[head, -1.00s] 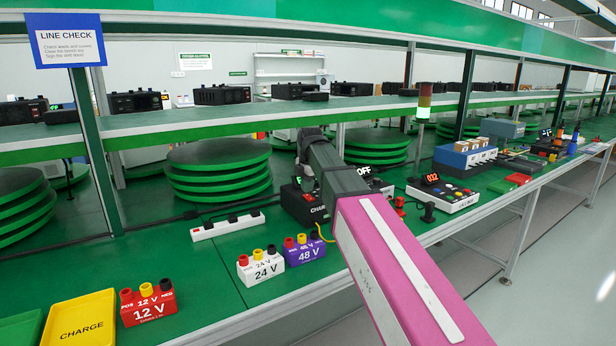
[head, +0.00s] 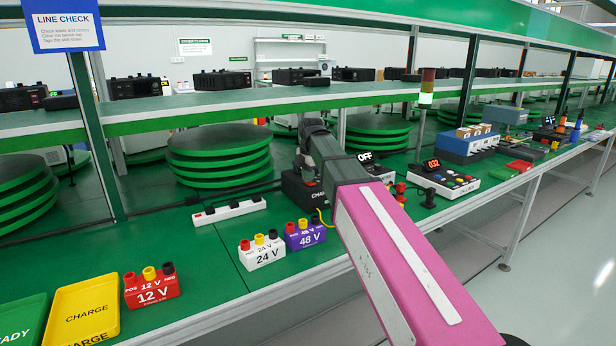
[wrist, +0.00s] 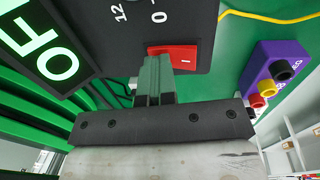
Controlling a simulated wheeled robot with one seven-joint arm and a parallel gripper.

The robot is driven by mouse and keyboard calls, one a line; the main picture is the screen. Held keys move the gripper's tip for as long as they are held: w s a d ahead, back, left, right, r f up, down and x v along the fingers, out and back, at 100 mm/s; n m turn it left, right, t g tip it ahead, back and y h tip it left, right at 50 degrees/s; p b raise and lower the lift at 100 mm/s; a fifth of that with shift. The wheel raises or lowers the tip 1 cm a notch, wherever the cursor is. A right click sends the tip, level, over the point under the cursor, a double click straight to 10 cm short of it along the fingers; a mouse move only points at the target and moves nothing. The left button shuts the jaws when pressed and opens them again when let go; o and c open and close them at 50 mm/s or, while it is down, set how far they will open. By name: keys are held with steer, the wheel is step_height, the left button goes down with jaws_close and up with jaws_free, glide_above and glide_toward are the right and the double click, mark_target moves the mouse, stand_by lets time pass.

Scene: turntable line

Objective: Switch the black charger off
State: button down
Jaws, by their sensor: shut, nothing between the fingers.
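The black charger (head: 299,190) stands on the green bench, largely hidden behind my arm in the head view. In the wrist view its dark panel (wrist: 190,18) shows white marks "12" and "0" and a red rocker switch (wrist: 187,54) with a white bar mark. A display (wrist: 45,45) at the left shows green "OF", cut off by the picture edge. My gripper (wrist: 155,62) is shut and empty. Its fingertips are at the switch and cover part of it; I cannot tell whether they press it.
White 24 V (head: 262,253) and purple 48 V (head: 305,236) blocks stand in front of the charger, a red 12 V block (head: 152,290) farther left. A white power strip (head: 229,212) lies behind. Another unit with an "OFF" display (head: 366,155) and a white control box (head: 443,183) stand right.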

steer(key=shift+s+d, duration=0.1)
steer(key=shift+s, duration=0.1)
steer(key=shift+s+d+r, duration=0.1)
steer(key=shift+s+d, duration=0.2)
steer(key=shift+s, duration=0.2)
steer(key=shift+r, duration=0.1)
